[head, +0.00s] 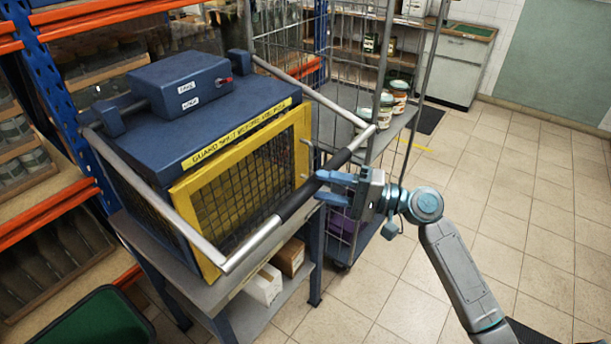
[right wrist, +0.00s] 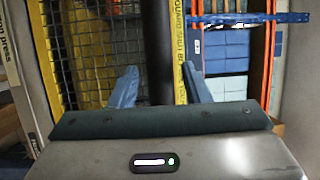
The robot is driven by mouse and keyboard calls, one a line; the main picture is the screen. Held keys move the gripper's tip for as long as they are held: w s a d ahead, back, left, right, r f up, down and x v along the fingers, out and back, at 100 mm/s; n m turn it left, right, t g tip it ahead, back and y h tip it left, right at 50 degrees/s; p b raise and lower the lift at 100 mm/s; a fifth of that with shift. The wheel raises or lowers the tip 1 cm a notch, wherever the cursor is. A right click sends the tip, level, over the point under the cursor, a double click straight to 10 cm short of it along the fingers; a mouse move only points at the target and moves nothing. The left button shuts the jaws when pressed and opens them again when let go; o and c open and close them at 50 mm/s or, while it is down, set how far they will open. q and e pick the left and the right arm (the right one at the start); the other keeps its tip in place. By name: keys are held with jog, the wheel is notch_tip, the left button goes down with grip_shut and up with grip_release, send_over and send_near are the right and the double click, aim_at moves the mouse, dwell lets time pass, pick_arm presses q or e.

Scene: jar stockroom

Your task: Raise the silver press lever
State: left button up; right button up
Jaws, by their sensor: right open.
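The silver press lever (head: 252,247) is a U-shaped bar with two side arms and a black grip (head: 296,199) on its crossbar. It is hinged at the sides of the blue press (head: 150,142), and its crossbar lies in front of the yellow mesh guard (head: 238,180). My right gripper (head: 320,185) is open at the right part of the grip, its blue fingers pointing left. In the right wrist view the dark grip (right wrist: 155,45) runs upright between the open fingers (right wrist: 160,86). Whether they touch it, I cannot tell. My left gripper is not in view.
The press stands on a grey bench (head: 200,293) with boxes on its lower shelf. A wire cage trolley (head: 345,50) with jars stands close behind my right gripper. Blue and orange racking (head: 60,85) is at the left. The tiled floor (head: 540,200) at the right is clear.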

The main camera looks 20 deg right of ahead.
aim_at(320, 184)
jog(key=p+x, duration=0.1)
jog(key=x, duration=0.2)
jog(key=shift+a+r, duration=0.15)
jog(key=shift+p+x, duration=0.35)
jog(key=shift+x, duration=0.45)
jog(key=shift+w, duration=0.1)
grip_shut()
